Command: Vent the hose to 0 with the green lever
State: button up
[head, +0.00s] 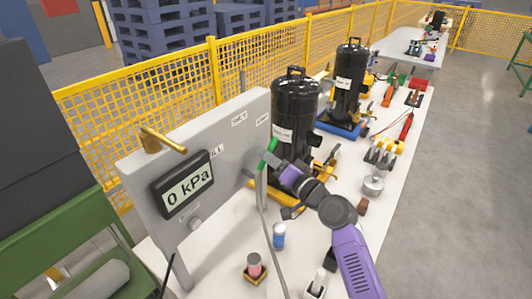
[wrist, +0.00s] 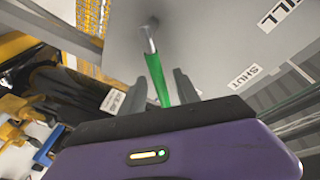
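The green lever (head: 268,153) sits at the lower right of the grey panel (head: 157,187), tilted up and to the right in the head view. In the wrist view the lever (wrist: 157,78) hangs from a metal stem and runs down between my fingers. My gripper (wrist: 158,88) is open, with a gap on each side of the lever. In the head view my gripper (head: 272,168) is close to the lever; its fingertips are hard to make out. The gauge (head: 184,186) on the panel reads 0 kPa. A grey hose (head: 267,225) runs down below the panel.
SHUT (wrist: 245,78) and FILL (wrist: 277,15) labels show on the panel. A brass handle (head: 163,140) sticks out at its upper left. Black compressors (head: 296,115) stand close behind my gripper.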

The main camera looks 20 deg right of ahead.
jog(key=shift+w+a, duration=0.2)
jog(key=shift+w, duration=0.5)
grip_shut()
dwell(1.0)
